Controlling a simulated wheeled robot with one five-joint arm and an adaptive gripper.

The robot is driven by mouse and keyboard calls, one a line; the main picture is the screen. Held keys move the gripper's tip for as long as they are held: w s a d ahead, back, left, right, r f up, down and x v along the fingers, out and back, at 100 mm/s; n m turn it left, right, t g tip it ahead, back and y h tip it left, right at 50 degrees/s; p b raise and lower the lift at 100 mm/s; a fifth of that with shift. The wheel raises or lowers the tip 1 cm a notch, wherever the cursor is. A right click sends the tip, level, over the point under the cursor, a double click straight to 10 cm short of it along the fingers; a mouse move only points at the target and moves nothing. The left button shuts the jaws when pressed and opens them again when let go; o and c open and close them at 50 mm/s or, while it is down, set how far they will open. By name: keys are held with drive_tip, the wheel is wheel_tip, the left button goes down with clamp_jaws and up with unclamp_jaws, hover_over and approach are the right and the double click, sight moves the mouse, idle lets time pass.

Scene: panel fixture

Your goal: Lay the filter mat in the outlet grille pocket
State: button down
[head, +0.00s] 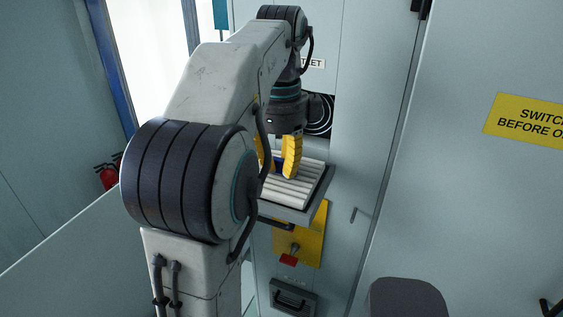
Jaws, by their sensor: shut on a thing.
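The filter mat (302,191), white and pleated, is in the head view at the centre. It lies in or just over the grey outlet grille frame (291,212), which sticks out from the cabinet front; whether it is fully seated I cannot tell. My gripper (277,159) points down with its yellow fingers shut on the mat, around a small blue part at its middle. My arm hides the left end of the mat and frame. Behind the gripper is a dark round fan opening (322,116), below a partly hidden label (313,63) ending in "LET".
Below the frame is a yellow plate (313,240) with a red switch (289,259), and lower a dark grey handle panel (295,299). A cabinet door with a yellow warning sign (530,120) stands at right. A red fire extinguisher (108,175) is far left.

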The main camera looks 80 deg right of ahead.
drive_tip(key=shift+f+b, duration=0.35)
drive_tip(key=shift+f, duration=0.2)
drive_tip(key=c, duration=1.1)
unclamp_jaws()
drive_tip(key=shift+c, duration=0.2)
drive_tip(key=shift+r, duration=0.1)
drive_tip(key=shift+a+r, duration=0.1)
drive_tip(key=shift+r, duration=3.5)
